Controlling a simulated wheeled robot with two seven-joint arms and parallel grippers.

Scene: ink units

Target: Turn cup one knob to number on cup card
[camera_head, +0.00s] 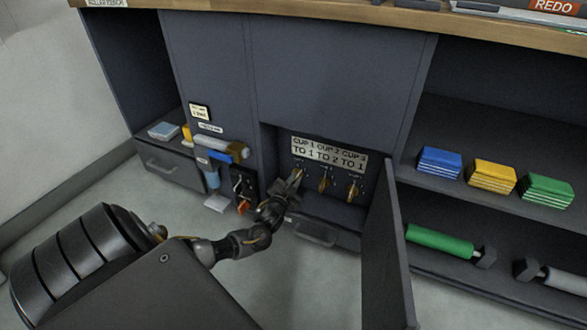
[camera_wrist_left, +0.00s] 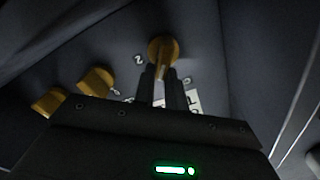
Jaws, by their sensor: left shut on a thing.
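The cup card (camera_head: 328,155) is on the back of an open compartment and reads CUP 1 TO 1, CUP 2 TO 2, CUP 3 TO 1. Below it is a row of brass knobs. My left gripper (camera_head: 294,184) is at the leftmost one, the cup one knob (camera_head: 298,173). In the left wrist view, my left gripper (camera_wrist_left: 165,78) has its fingers shut on the cup one knob (camera_wrist_left: 163,46), partly hiding it. A number 2 shows beside it. The cup two knob (camera_head: 324,185) and cup three knob (camera_head: 354,190) stand free. My right gripper is not in view.
An open cabinet door (camera_head: 386,250) stands just right of the compartment. A drawer handle (camera_head: 315,235) is below. Blue (camera_head: 440,161), yellow (camera_head: 491,176) and green (camera_head: 547,189) stacks sit on the right shelf. Bottles and small items stand at the left.

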